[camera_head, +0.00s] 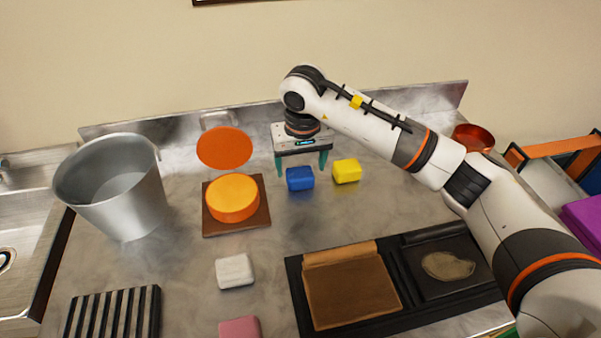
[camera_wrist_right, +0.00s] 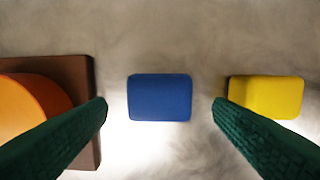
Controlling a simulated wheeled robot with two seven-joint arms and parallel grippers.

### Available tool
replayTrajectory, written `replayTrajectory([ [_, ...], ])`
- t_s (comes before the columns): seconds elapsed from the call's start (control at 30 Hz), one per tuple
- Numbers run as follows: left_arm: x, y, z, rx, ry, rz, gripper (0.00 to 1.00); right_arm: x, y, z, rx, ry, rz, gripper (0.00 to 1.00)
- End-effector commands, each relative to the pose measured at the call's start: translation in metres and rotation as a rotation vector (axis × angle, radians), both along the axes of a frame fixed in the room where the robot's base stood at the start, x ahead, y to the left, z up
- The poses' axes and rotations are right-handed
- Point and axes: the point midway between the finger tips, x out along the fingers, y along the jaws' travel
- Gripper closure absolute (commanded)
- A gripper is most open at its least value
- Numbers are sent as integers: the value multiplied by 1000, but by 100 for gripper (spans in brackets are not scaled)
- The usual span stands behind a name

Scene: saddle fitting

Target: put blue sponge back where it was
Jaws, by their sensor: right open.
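The blue sponge (camera_head: 300,179) lies on the grey counter, between the brown board and the yellow sponge (camera_head: 346,171). My right gripper (camera_head: 303,170) is open over the blue sponge, with its green fingers pointing down. In the right wrist view the blue sponge (camera_wrist_right: 160,97) sits between the two spread fingers (camera_wrist_right: 160,105), with a gap on each side. My left gripper is not in view.
An orange round block (camera_head: 232,198) sits on the brown board (camera_head: 252,228) left of the sponge. A metal bucket (camera_head: 115,190), a white sponge (camera_head: 235,271), a pink sponge (camera_head: 240,328), a black ribbed rack (camera_head: 112,312) and a black tray (camera_head: 297,290) stand around. Clear counter lies in front of the blue sponge.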

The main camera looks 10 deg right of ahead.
Motion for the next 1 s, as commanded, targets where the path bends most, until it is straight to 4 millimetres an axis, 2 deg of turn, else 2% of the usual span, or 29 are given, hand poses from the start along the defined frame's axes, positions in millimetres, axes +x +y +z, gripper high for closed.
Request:
replayTrajectory([
  [0.03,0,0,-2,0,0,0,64,0,0,12,-1,-6,0,24],
  [0.2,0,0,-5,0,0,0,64,-5,0,47,0,-5,-1,24],
  [0.4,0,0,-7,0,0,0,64,-9,0,73,-1,-1,-1,24],
  [1.0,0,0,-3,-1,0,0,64,-10,0,83,0,0,0,24],
])
